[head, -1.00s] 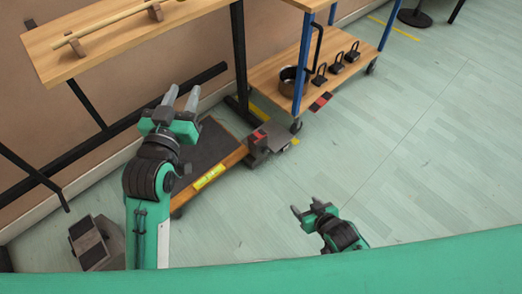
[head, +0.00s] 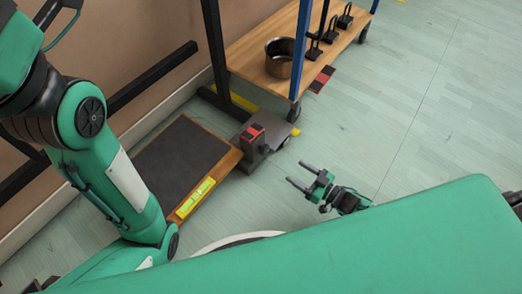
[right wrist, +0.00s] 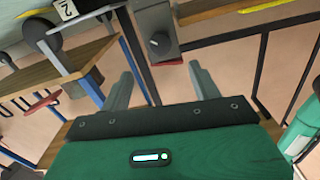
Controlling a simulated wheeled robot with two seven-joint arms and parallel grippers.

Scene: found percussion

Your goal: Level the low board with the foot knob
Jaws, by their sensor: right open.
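The low board (head: 178,160), dark-topped with a wooden rim, lies near the floor by the wall. A yellow level strip (head: 195,199) sits on its near edge; I cannot read its bubble. At the board's right corner stands a grey foot block (head: 256,146) with a red and black top.
A wooden shelf trolley (head: 240,58) with blue posts holds a metal pot (head: 279,58) and several dark weights behind the block. A black post (head: 216,55) rises behind the board's right end. A red and black piece (head: 322,79) is beside the trolley. Floor at right is clear.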

